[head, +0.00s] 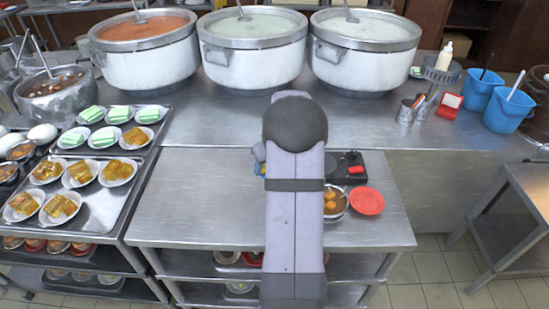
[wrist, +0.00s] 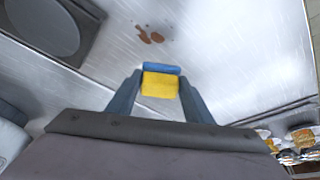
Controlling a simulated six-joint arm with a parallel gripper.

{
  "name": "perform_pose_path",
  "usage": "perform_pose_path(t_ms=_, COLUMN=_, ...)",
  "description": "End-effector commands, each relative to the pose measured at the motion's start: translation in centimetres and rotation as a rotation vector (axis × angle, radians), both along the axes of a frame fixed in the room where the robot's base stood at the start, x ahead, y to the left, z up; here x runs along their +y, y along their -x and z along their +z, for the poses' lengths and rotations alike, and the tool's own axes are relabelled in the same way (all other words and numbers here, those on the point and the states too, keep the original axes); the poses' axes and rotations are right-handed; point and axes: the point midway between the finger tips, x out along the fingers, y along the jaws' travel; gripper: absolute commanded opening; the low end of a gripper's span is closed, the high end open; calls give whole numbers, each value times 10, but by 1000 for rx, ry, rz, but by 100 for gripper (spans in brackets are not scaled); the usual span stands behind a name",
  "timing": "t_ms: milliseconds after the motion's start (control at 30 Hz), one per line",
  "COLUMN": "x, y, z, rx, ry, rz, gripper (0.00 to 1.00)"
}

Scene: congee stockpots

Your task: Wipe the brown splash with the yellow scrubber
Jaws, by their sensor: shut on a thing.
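My gripper (wrist: 160,88) is shut on the yellow scrubber (wrist: 160,86), which has a blue layer (wrist: 161,68) along its far side. In the wrist view the scrubber sits between the two fingers. The brown splash (wrist: 150,36) is a few brown patches on the steel table, beyond the scrubber and apart from it in the picture. I cannot tell how high the scrubber is above the table. The splash is hidden there.
A black scale (head: 347,160) stands right of my arm, with a bowl of food (head: 334,202) and a red plate (head: 367,201) nearby. Large stockpots (head: 254,52) line the back. The table's left part (head: 200,200) is clear.

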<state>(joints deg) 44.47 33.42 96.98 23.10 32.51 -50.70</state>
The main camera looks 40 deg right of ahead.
Motion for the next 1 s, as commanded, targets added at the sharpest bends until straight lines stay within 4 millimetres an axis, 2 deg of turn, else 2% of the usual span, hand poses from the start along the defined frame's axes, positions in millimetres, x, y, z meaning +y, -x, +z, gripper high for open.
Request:
perform_pose_path(t_ms=267, x=21, y=-3, z=-1, rx=0, ry=-1, rz=418, gripper=28)
perform_pose_path(t_ms=500, x=28, y=-3, z=1, rx=0, ry=0, rz=748, gripper=28)
perform_pose_path(t_ms=700, x=28, y=-3, z=1, rx=1, ry=2, rz=881, gripper=28)
perform_pose_path(t_ms=1000, x=29, y=-2, z=-6, rx=2, ry=1, rz=903, gripper=28)
